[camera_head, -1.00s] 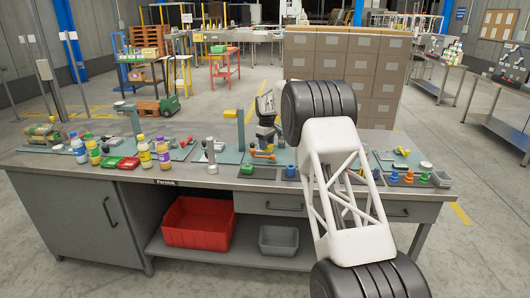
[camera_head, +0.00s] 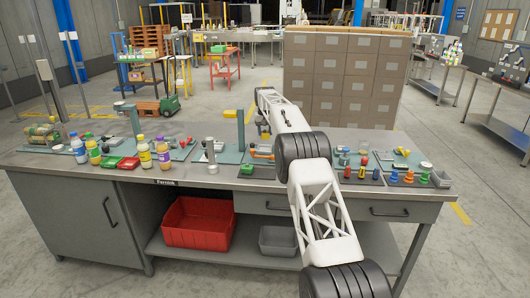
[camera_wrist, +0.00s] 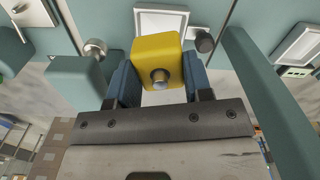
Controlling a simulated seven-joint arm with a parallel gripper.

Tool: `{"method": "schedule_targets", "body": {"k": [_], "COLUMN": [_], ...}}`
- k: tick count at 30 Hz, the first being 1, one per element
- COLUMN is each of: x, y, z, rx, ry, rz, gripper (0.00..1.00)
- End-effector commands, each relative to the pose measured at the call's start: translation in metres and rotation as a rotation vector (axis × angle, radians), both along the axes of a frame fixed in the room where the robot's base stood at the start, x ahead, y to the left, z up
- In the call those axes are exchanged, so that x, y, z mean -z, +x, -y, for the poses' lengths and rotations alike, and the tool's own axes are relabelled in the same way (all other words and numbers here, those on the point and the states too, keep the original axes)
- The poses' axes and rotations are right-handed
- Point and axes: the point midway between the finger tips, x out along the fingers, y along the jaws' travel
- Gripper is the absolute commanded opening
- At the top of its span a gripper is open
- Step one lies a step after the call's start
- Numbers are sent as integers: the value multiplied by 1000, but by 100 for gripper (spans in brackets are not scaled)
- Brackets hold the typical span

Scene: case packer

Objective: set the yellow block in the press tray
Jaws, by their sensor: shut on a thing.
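In the wrist view the yellow block (camera_wrist: 158,50) sits between the two blue fingers of my gripper (camera_wrist: 159,77), which is shut on it. A round metallic stub shows on the block's near face. A white-rimmed tray (camera_wrist: 185,14) shows just beyond the block, partly hidden by it. A second white-framed recess (camera_wrist: 297,42) lies to the right. I cannot tell for sure which is the press tray, or how far the block is above the surface. In the head view my arm reaches over the bench, and the held block cannot be made out.
In the wrist view a grey-green bar (camera_wrist: 262,95) stands close on the right and a grey-green block (camera_wrist: 80,80) on the left. A dark knob (camera_wrist: 204,41) is near the held block. Bottles (camera_head: 145,155) and coloured pegs (camera_head: 408,177) stand on the bench (camera_head: 240,183).

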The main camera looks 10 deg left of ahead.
Motion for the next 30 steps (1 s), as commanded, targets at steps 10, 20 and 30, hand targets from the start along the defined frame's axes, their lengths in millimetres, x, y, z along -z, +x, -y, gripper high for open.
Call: {"method": "schedule_targets", "body": {"k": [10, 20, 30], "x": [1, 0, 5], "y": [18, 20, 20], "z": [-1, -1, -1], "rx": [205, 255, 253], "ry": [0, 0, 0], "rz": [1, 0, 0], "gripper": [21, 21, 21]}}
